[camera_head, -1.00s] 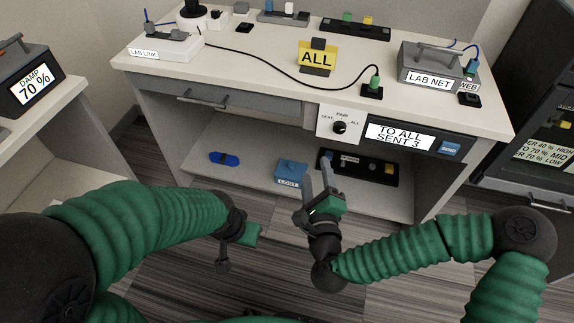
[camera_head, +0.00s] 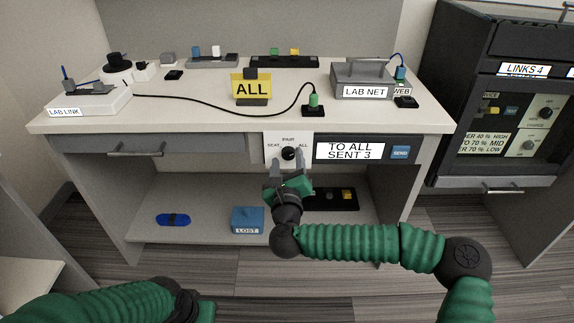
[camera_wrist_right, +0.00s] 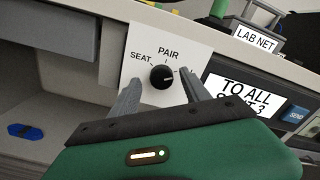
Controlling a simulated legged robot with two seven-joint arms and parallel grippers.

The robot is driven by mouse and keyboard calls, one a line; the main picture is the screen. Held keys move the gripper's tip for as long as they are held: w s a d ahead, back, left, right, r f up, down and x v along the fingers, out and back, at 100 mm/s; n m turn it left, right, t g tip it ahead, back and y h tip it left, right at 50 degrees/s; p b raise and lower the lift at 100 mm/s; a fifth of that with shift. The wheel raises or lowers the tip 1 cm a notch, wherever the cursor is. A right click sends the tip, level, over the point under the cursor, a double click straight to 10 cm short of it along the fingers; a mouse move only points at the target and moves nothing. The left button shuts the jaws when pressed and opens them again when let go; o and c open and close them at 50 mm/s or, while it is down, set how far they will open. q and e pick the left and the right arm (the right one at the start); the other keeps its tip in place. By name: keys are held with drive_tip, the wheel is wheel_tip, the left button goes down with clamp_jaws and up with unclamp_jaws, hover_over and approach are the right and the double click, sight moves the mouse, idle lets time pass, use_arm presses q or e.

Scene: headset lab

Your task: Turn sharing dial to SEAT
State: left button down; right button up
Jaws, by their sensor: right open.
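The sharing dial (camera_head: 288,153) is a round black knob on a white plate (camera_head: 273,140) marked SEAT, PAIR and ALL, on the desk's front. In the right wrist view the dial (camera_wrist_right: 162,77) has a pale mark that seems to point right, towards the ALL side. The ALL label is mostly hidden there by a finger. My right gripper (camera_head: 288,164) is open just in front of the plate, its fingertips either side of and slightly below the knob. It also shows in the right wrist view (camera_wrist_right: 160,90); contact cannot be told. My left gripper (camera_head: 190,303) is low at the bottom edge, its fingers unclear.
A display (camera_head: 349,150) reading TO ALL, SENT 3 and a blue SEND button (camera_head: 400,153) sit right of the dial. A drawer handle (camera_head: 135,150) juts out at left. The desk edge overhangs above, and a shelf below holds a blue LOST box (camera_head: 247,219).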

drive_tip(key=shift+w+d, duration=0.15)
drive_tip(key=shift+w, duration=0.4)
drive_tip(key=shift+c, duration=0.7)
clamp_jaws()
